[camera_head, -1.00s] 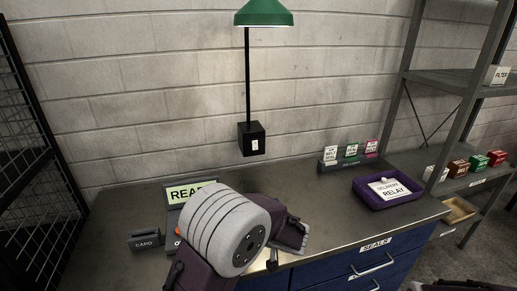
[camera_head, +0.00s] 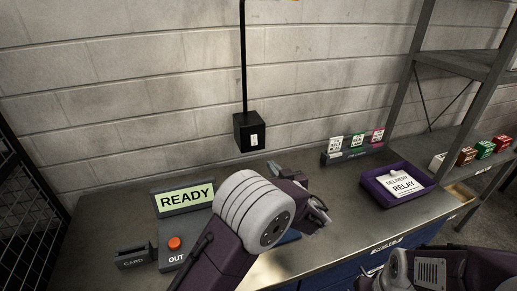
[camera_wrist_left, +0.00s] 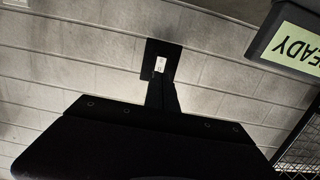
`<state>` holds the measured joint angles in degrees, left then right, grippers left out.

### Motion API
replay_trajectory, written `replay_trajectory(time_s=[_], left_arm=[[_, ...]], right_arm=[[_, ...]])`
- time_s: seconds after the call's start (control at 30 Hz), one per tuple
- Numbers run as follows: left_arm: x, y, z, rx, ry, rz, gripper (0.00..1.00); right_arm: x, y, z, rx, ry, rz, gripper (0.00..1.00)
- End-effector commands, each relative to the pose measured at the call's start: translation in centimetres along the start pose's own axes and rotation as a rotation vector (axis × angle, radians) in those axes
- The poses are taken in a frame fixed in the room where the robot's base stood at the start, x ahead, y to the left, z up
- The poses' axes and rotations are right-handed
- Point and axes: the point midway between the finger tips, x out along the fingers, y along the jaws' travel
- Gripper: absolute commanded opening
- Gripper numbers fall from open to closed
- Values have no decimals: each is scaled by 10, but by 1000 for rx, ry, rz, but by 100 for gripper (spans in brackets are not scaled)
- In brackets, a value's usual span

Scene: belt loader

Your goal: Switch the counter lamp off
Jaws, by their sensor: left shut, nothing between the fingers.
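The counter lamp's black box (camera_head: 249,132) is on the block wall behind the counter, with a pale switch (camera_head: 254,140) on its front. A black pole rises from it; the green shade is almost wholly out of view above. In the left wrist view, the box (camera_wrist_left: 163,50) and switch (camera_wrist_left: 160,64) show just beyond the fingertips. My left gripper (camera_head: 319,209) is over the counter, right of and lower than the box in the head view, apart from it. It is shut and empty; it also shows in the left wrist view (camera_wrist_left: 161,88). My right gripper is not in view.
A READY display (camera_head: 185,198), an orange button (camera_head: 174,243) and a card holder (camera_head: 134,257) stand at the counter's left. A purple tray (camera_head: 375,192) with a relay card lies at the right, near a small card rack (camera_head: 352,155). Shelving (camera_head: 462,62) stands at far right.

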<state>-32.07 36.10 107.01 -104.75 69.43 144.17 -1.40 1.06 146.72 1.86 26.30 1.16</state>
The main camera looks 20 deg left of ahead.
Motion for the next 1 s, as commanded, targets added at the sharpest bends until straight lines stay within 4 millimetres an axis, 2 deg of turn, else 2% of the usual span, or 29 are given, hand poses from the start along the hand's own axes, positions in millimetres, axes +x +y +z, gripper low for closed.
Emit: replay_trajectory(time_s=[0.17, 0.4, 0.6, 0.8, 1.0], left_arm=[[30, -2, -3, 2, -1, -5, 0], [83, -1, -4, 1, -1, -4, 0], [118, -2, -3, 1, -2, -3, 0], [134, -1, 0, 1, -2, -1, 0], [136, -1, 0, 1, -1, -1, 0]], right_arm=[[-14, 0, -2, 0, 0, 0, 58], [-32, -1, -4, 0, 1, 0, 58], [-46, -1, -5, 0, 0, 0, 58], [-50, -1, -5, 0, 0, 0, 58], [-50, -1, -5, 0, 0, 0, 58]])
